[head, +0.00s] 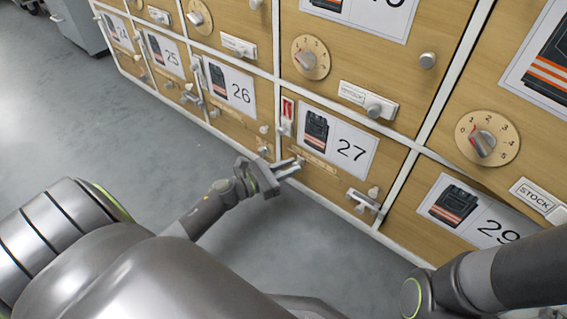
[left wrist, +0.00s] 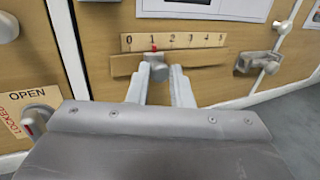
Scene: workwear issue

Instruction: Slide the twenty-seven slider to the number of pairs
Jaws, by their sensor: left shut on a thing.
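The wooden compartment door twenty-seven (head: 325,187) carries a card (head: 338,143) with a picture of a dark folded garment with orange stripes and the number 27. In the left wrist view its slider scale (left wrist: 188,40) reads 0 to 5. The grey slider knob (left wrist: 155,68) has a red pointer at about the 1 mark. My left gripper (head: 297,164), also in the left wrist view (left wrist: 158,77), has its fingers at the knob and is shut on it. Only part of my right arm shows in the head view; its gripper is out of view.
A red and white switch (head: 287,115) is at the card's left. A latch handle (head: 363,201) sits at the door's lower right, also in the left wrist view (left wrist: 258,62). An OPEN/LOCKED plate (left wrist: 27,108) is on the left neighbouring door. Grey floor in front is clear.

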